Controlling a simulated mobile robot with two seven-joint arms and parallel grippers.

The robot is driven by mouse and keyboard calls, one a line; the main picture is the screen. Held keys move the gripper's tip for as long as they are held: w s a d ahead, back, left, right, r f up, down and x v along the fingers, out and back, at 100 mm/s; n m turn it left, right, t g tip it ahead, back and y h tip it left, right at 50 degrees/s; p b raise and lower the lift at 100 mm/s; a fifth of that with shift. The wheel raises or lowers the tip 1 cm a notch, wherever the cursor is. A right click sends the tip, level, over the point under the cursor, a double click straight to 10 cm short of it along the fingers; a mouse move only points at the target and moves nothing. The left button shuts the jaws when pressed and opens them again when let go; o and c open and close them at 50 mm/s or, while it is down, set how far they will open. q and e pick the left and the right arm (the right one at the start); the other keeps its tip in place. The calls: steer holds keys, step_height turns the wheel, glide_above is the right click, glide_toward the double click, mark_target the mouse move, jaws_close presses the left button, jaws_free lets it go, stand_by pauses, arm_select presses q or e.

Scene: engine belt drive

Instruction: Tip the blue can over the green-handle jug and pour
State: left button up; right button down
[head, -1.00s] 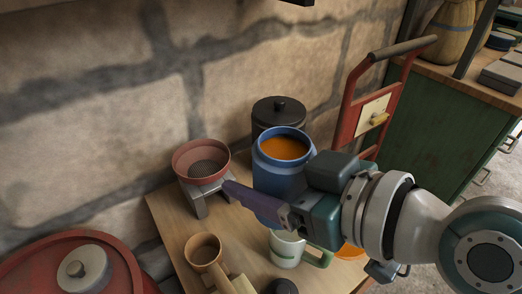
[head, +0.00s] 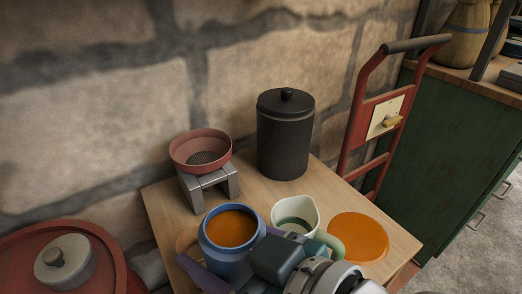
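The blue can (head: 226,266) is at the front of the table, its open top showing orange contents. It looks upright, just left of the green-handle jug. My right gripper (head: 222,278) reaches in from the lower right, with a purple finger across the can's front side; it appears shut on the can. The white jug (head: 295,212) stands upright with its mouth open and dark green inside. Its green handle (head: 330,245) is on its right, partly behind my gripper. The can's lower part is hidden by my gripper. My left gripper is out of view.
A flat orange disc (head: 358,238) lies right of the jug. A dark lidded canister (head: 285,140) stands at the back. A red sieve (head: 188,158) sits on a grey stand (head: 222,182). A red hand truck (head: 362,125) stands behind.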

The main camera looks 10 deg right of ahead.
mark_target(238, 230)
steer(key=shift+w+d+f+m+g+y+b, duration=0.2)
steer(key=shift+f+m+b, duration=0.2)
steer(key=shift+b, duration=0.45)
steer(key=shift+w+d+f+m+g+y+b, duration=0.1)
steer(key=shift+d+f+m+g+y+b, duration=0.2)
steer(key=shift+b, duration=0.5)
steer(key=shift+m+b, duration=0.3)
steer(key=shift+w, duration=0.1)
steer(key=shift+w+d+f+m+g+y+b, duration=0.25)
steer(key=shift+m+b, duration=0.2)
steer(key=shift+b, duration=0.3)
steer(key=shift+w+d+f+m+g+y+b, duration=0.15)
steer(key=shift+f+m+y+b, duration=0.2)
steer(key=shift+b, duration=0.4)
steer(key=shift+w+d+r+m+y+p, duration=0.1)
steer(key=shift+d+r+m+y+p, duration=0.2)
steer(key=shift+r, duration=0.4)
steer(key=shift+w+d+r+m+y+p, duration=0.1)
steer(key=shift+r+m+y+p, duration=0.2)
steer(key=shift+r, duration=0.35)
steer(key=shift+f+m+b, duration=0.3)
steer(key=shift+m+b, duration=0.3)
steer(key=shift+m, duration=0.1)
steer(key=shift+s+a+r+m+y+p, duration=0.2)
steer(key=shift+r+m+y+p, duration=0.25)
steer(key=shift+m, duration=0.25)
stand_by(0.5)
steer(key=shift+f+g+b, duration=0.2)
steer(key=shift+g+b, duration=0.1)
